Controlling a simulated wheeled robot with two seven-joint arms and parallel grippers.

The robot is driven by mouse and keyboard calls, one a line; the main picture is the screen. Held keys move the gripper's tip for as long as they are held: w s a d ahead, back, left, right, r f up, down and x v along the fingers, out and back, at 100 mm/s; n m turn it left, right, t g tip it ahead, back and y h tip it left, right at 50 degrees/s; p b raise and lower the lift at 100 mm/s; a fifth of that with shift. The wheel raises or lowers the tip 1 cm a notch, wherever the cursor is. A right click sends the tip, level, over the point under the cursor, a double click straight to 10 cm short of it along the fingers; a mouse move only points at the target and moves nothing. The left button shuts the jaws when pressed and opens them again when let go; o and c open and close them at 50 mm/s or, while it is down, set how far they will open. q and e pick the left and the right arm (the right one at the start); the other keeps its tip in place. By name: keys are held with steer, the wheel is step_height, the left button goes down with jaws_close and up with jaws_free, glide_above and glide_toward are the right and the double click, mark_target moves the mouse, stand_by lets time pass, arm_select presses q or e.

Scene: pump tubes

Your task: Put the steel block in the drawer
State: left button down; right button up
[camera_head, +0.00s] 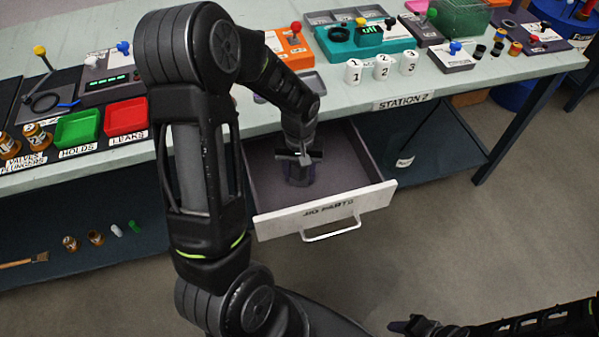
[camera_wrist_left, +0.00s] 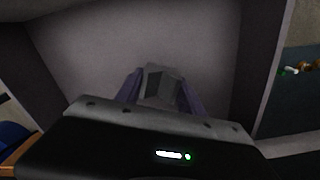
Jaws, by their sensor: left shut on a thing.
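The drawer (camera_head: 330,212) is pulled open under the bench, with a pale front labelled "JIG PARTS" and a handle. Its grey inside also shows in the left wrist view (camera_wrist_left: 100,45). My left gripper (camera_head: 300,178) reaches down inside the drawer opening. In the left wrist view its two purplish fingers (camera_wrist_left: 160,95) are shut on the grey steel block (camera_wrist_left: 158,80). The block is mostly hidden in the head view, and I cannot tell whether it touches the drawer floor. Part of my right gripper (camera_head: 412,326) shows at the bottom edge; its jaws are unclear.
The bench top (camera_head: 440,88) above carries a green tray (camera_head: 78,128), a red tray (camera_head: 126,116), white numbered cups (camera_head: 382,66) and a teal device (camera_head: 340,48). Several small parts lie on the lower shelf (camera_head: 60,262). The drawer floor around my gripper looks clear.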

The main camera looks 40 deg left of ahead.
mark_target(299, 176)
arm_select(q)
steer(key=shift+f, duration=0.15)
steer(key=c, duration=0.7)
jaws_free()
steer(key=shift+r, duration=0.3)
step_height(299, 176, up, 12)
steer(key=shift+f+p, duration=0.1)
steer(key=shift+p, duration=0.85)
